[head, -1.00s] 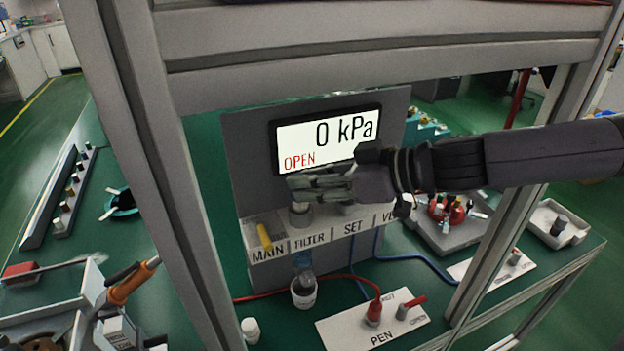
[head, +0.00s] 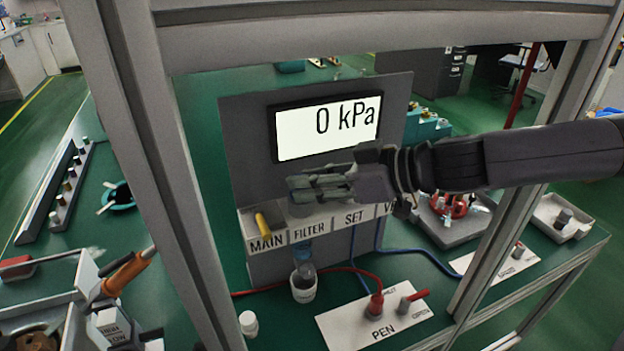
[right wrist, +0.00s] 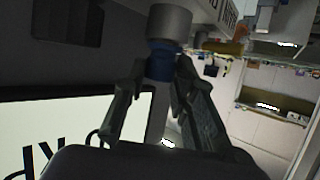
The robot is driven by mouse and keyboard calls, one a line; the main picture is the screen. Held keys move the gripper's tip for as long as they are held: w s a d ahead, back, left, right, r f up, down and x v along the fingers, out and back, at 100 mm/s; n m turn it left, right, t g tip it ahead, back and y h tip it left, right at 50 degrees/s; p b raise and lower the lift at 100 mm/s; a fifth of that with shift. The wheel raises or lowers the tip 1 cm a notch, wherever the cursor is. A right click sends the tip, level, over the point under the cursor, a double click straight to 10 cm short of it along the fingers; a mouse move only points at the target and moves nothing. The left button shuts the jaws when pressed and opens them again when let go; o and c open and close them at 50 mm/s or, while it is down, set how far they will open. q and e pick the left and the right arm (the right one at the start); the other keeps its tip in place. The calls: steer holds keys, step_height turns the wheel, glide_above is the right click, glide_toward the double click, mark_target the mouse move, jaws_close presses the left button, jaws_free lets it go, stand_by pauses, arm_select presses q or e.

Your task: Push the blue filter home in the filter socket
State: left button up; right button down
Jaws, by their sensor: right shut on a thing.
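My right gripper (head: 300,189) reaches in from the right, in front of the panel above the FILTER label. In the right wrist view, its fingers (right wrist: 160,72) are shut on the blue filter (right wrist: 160,61). The filter meets the grey round filter socket (right wrist: 170,22), with a blue band still showing between socket and fingers. In the head view the socket (head: 301,210) shows just under the fingers, and the gripper hides the filter. How deep the filter sits I cannot tell. My left gripper is not in view.
The display (head: 328,130) reads 0 kPa. A yellow lever (head: 262,225) stands at MAIN, left of the socket. A jar (head: 303,283) stands below FILTER, by the red hose (head: 345,271). Frame posts (head: 150,150) stand in front. A PEN plate (head: 372,318) lies front right.

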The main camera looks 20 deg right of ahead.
steer(key=shift+f, duration=0.2)
steer(key=c, duration=1.2)
jaws_free()
steer(key=shift+r, duration=0.1)
steer(key=shift+v, duration=6)
